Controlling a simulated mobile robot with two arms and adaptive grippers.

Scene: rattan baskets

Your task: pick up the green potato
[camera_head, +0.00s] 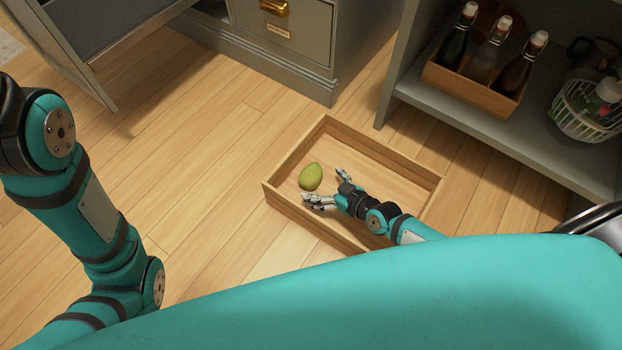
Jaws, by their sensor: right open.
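The green potato (311,176) is a smooth green oval lying inside a shallow wooden box (279,201) on the floor, near the box's left end. My right gripper (326,186) reaches into the box from the right. Its jaws are open, with one finger just below the potato and the other to its upper right. The potato sits at the fingertips, and I cannot tell whether either finger touches it. My left arm shows at the left, but its gripper is out of view.
A grey cabinet (334,61) with a brass-handled drawer stands behind the box. A grey shelf unit (471,127) at the right holds a wooden crate of bottles (473,88) and a white basket (588,106). The floor (205,175) left of the box is clear.

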